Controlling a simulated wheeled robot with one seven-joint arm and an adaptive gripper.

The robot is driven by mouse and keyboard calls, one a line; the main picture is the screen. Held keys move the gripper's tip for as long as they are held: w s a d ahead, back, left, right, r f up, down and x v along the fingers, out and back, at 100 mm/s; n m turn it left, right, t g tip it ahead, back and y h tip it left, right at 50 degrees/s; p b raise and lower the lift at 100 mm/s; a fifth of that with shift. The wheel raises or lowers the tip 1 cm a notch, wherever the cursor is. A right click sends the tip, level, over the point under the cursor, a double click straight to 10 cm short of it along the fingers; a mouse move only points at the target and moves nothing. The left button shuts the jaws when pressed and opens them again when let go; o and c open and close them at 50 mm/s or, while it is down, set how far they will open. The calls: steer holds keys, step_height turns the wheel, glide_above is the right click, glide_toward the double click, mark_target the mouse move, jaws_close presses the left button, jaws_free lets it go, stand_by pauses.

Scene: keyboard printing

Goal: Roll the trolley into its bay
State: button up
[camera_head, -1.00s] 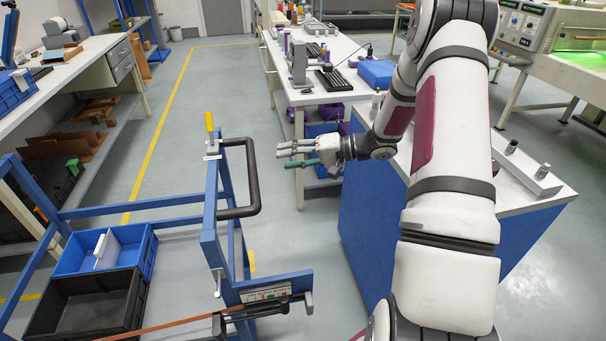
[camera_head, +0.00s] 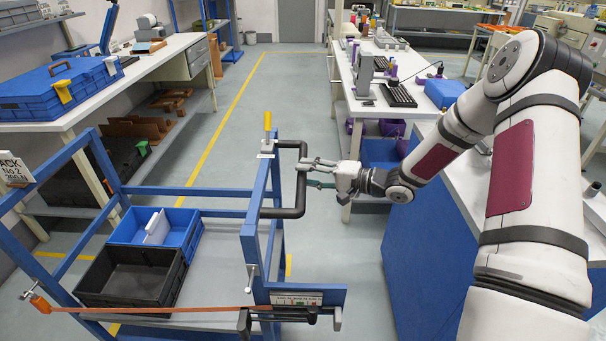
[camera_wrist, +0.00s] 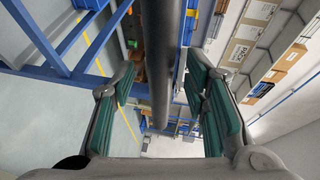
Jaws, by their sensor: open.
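The trolley (camera_head: 262,225) is a blue frame with a grey deck, standing at the lower left in the head view. Its black handle (camera_head: 302,180) is a bent bar on the right side. My gripper (camera_head: 312,174) is open at the handle, its fingers reaching toward the upright part of the bar. In the wrist view the dark handle bar (camera_wrist: 160,60) runs between the green finger pads of my gripper (camera_wrist: 168,115), with a gap on each side. A yellow floor line (camera_head: 221,122) runs along the aisle; I cannot tell which marked area is the bay.
A blue crate (camera_head: 185,232) and a black crate (camera_head: 125,278) sit on the trolley, with an orange strap (camera_head: 150,310) across its near side. A workbench (camera_head: 130,90) stands at left, a blue-sided counter (camera_head: 430,220) close at right. The aisle beyond is clear.

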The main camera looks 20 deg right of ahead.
steer(key=shift+x, duration=1.15)
jaws_close()
